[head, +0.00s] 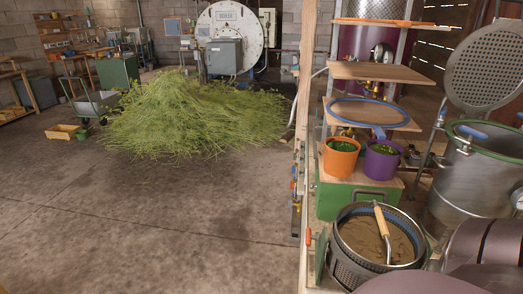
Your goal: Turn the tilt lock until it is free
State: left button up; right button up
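I cannot pick out the tilt lock for certain. A steel still pot (462,185) with a green rim stands at the right, its perforated lid (487,62) raised behind it. A perforated steel basket (352,272) holds brown material, with a wooden-handled scoop (382,222) stuck in it. A small red handle (308,237) shows at the basket's left; what it belongs to is unclear. Neither of my grippers is in view. Dark rounded parts at the lower right, probably my arm links, hide part of the area there.
An orange pot (341,160) and a purple pot (381,163) with green contents stand on a green box (335,200). Wooden shelves (378,73) rise behind. A green herb heap (190,115) lies on the floor. The concrete floor at lower left is clear.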

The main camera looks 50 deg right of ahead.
aim_at(309, 236)
jog(key=i, duration=2.7)
jog(key=i+z, duration=0.25)
jog(key=z, duration=0.25)
jog(key=i+j+z, duration=0.15)
jog(key=z, duration=0.3)
jog(key=i+z, duration=0.1)
jog(key=z, duration=2.15)
